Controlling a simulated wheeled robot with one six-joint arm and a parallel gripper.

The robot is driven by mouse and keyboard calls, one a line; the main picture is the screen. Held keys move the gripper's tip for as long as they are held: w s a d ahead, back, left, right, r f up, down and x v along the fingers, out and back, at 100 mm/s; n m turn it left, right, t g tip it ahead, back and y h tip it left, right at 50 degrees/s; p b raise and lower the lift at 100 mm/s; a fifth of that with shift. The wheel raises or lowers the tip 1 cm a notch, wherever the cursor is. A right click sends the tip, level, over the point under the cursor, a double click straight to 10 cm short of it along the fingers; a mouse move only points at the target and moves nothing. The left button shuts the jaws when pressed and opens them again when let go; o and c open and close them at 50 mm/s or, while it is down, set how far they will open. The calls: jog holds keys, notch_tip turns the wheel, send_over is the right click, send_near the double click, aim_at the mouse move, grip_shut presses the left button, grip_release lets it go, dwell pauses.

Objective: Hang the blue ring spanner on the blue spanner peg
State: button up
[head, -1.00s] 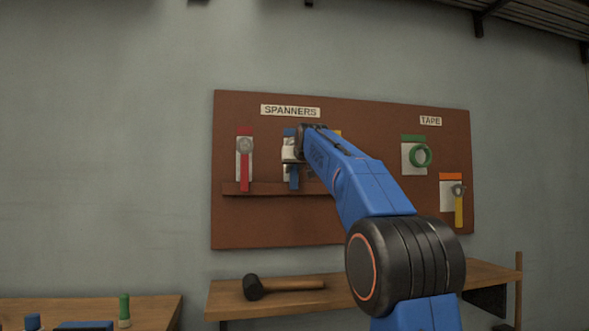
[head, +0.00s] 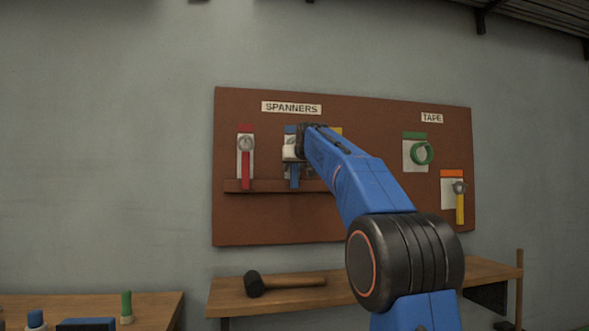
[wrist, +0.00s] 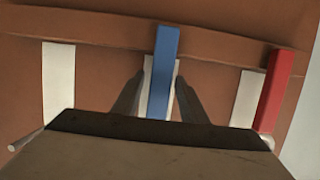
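The blue ring spanner (head: 294,177) hangs upright at the blue-topped white panel (head: 289,130) on the brown board, its handle pointing down. In the wrist view, which is turned over, its blue handle (wrist: 163,70) crosses in front of the ledge. My gripper (wrist: 160,85) is around the handle, one dark finger on each side. Narrow gaps show between fingers and handle, so it looks open. In the head view my gripper (head: 294,153) covers the spanner's upper part. The ring and the blue peg are hidden, so I cannot tell whether the ring is on the peg.
A red spanner (head: 245,165) hangs to the left in the head view. A ledge (head: 262,186) runs below the spanners. To the right are green tape (head: 422,153) and a yellow-handled tool (head: 460,205). A mallet (head: 285,283) lies on the bench below. A bare peg (wrist: 25,140) shows in the wrist view.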

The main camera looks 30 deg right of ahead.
dwell(0.3)
jog(key=v, duration=1.7)
jog(key=shift+s, duration=0.2)
jog(key=s+a+f+n+g+y, duration=0.1)
jog(key=s+a+f, duration=0.35)
jog(key=f, duration=0.45)
jog(key=s+a+f+g+y, duration=0.1)
jog(key=s+a+f+g, duration=0.15)
jog(key=s+f, duration=0.45)
jog(key=s+a+f+n+g+y, duration=0.1)
jog(key=s+a+f, duration=0.3)
jog(key=f, duration=0.6)
jog(key=s+a+f+g, duration=0.1)
jog(key=s+a+f, duration=0.1)
jog(key=s+f, duration=0.6)
jog(key=s+a+f+g, duration=0.2)
jog(key=s+f, duration=0.6)
jog(key=f, duration=0.7)
jog(key=s+a+f+n+g+y, duration=0.1)
jog(key=s+a+f, duration=0.2)
jog(key=s+f, duration=0.5)
notch_tip(320, 180, down, 3)
jog(key=shift+a+f+g, duration=0.2)
jog(key=shift+a+g, duration=0.05)
jog(key=shift+g, duration=0.1)
